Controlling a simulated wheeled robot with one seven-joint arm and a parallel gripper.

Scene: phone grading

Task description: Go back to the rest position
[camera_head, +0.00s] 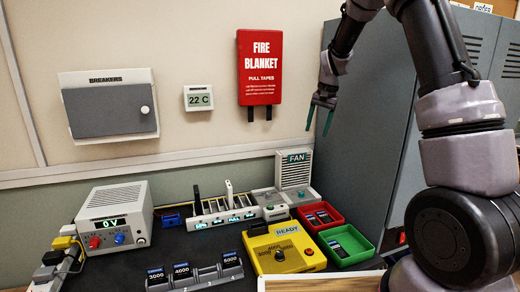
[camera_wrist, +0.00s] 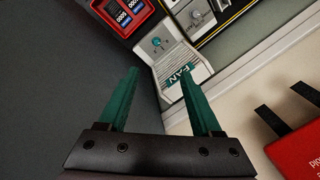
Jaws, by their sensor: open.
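My gripper (camera_head: 322,117) has green fingers and hangs in the air at the upper middle of the head view, in front of the wall and the grey cabinet. It is above the bench and touches nothing there. In the wrist view my gripper (camera_wrist: 160,88) shows its two green fingers spread apart with nothing held between them. The white fan unit (camera_wrist: 185,75) lies beyond the fingertips in that view, well apart from them.
A red fire blanket pouch (camera_head: 260,67) hangs left of my gripper. The grey cabinet (camera_head: 365,110) stands behind my arm. Below are the fan (camera_head: 294,170), red tray (camera_head: 340,218), green tray (camera_head: 371,247), yellow tester (camera_head: 262,262), several phone batteries and a power supply (camera_head: 117,202).

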